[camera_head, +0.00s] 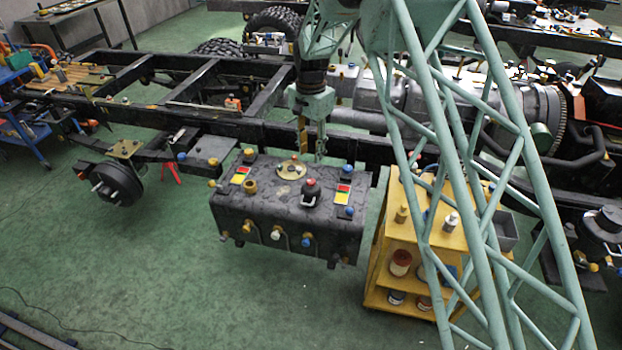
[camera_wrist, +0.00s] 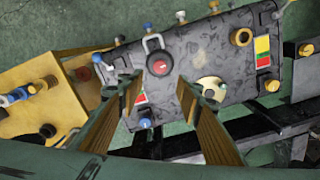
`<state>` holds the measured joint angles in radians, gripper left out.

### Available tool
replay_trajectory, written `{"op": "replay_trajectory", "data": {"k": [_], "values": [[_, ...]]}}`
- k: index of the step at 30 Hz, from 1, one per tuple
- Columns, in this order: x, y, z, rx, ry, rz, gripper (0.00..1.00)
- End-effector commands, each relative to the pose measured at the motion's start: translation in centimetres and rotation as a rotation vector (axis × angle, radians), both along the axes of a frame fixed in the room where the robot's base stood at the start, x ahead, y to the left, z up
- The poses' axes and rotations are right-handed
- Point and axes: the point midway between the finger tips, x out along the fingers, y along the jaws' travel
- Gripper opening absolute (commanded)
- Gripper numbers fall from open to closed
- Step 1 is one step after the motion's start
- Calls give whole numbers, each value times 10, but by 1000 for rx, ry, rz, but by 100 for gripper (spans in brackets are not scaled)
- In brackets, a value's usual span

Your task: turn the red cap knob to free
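The red cap knob (camera_head: 310,183) stands on a black base on top of the dark tank (camera_head: 265,207). In the wrist view the red cap (camera_wrist: 160,67) shows inside a black collar, just beyond the gap between my fingers. My gripper (camera_head: 311,142) hangs above the tank's rear edge, behind the knob in the head view. In the wrist view its two brass-coloured fingers (camera_wrist: 159,95) are spread apart, with nothing between them. The fingers do not appear to touch the knob. A red, yellow and green label (camera_head: 343,194) lies right of the knob.
A cream disc (camera_head: 291,169) and a brass ring (camera_head: 250,186) sit left of the knob. Several coloured knobs line the tank's edges. A yellow shelf cart (camera_head: 376,275) stands to the right. Dark chassis rails (camera_head: 215,122) run behind. The green floor in front is clear.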

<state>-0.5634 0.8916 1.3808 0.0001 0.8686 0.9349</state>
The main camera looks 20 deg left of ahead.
Motion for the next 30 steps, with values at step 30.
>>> {"op": "replay_trajectory", "data": {"k": [30], "values": [[0, 0, -119, 0, 0, 0, 32]]}}
